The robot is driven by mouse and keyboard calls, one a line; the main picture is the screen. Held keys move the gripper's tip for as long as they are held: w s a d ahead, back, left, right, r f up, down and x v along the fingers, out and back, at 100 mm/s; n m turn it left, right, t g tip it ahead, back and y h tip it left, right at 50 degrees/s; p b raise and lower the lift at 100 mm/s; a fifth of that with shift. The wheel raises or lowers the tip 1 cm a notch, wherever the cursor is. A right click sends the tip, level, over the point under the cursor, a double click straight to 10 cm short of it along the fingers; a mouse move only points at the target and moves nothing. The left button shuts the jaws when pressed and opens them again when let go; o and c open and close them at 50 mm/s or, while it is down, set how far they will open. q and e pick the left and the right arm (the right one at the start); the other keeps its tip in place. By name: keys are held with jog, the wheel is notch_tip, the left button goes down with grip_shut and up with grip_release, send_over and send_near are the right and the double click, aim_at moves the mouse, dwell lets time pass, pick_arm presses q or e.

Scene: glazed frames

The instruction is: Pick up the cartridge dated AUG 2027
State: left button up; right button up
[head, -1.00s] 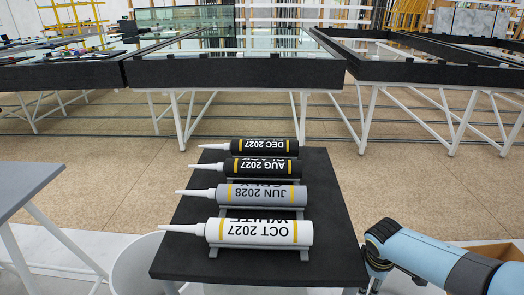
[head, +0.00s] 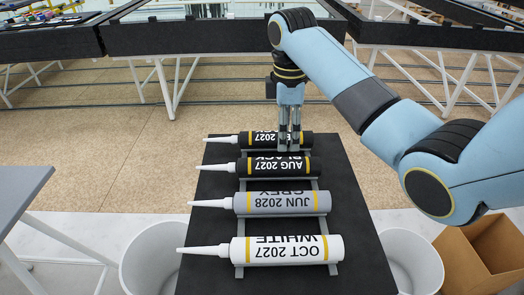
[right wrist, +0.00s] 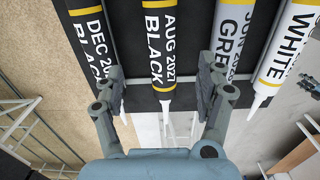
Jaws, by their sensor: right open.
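The cartridge dated AUG 2027 (head: 278,166) is black with yellow bands and a white nozzle. It lies second from the far end of a row on a black table. In the right wrist view it (right wrist: 160,45) reads BLACK and lies between my finger tips. My right gripper (head: 289,146) points down above it, open and empty; in the right wrist view its fingers (right wrist: 163,88) are spread on either side. I cannot tell the exact height gap. My left gripper is not in view.
The other cartridges are black DEC 2027 (head: 262,139), partly hidden behind my gripper, grey JUN 2028 (head: 280,203) and white OCT 2027 (head: 288,249). They sit close together on the black table (head: 355,235). A white bin (head: 150,262) and a cardboard box (head: 490,255) stand beside it.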

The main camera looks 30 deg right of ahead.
aim_at(277, 160)
jog(key=shift+w+a+f, duration=0.6)
jog(key=shift+a+f, duration=0.1)
jog(key=shift+a, duration=0.2)
jog(key=f, duration=0.3)
jog(key=shift+s+f, duration=0.1)
jog(key=shift+s, duration=0.25)
jog(key=shift+w+f, duration=0.1)
jog(key=shift+f, duration=0.25)
notch_tip(277, 160, down, 5)
jog(key=shift+w+p, duration=0.1)
jog(key=shift+p, duration=0.2)
jog(key=shift+c, duration=0.8)
jog(key=c, duration=0.5)
grip_shut()
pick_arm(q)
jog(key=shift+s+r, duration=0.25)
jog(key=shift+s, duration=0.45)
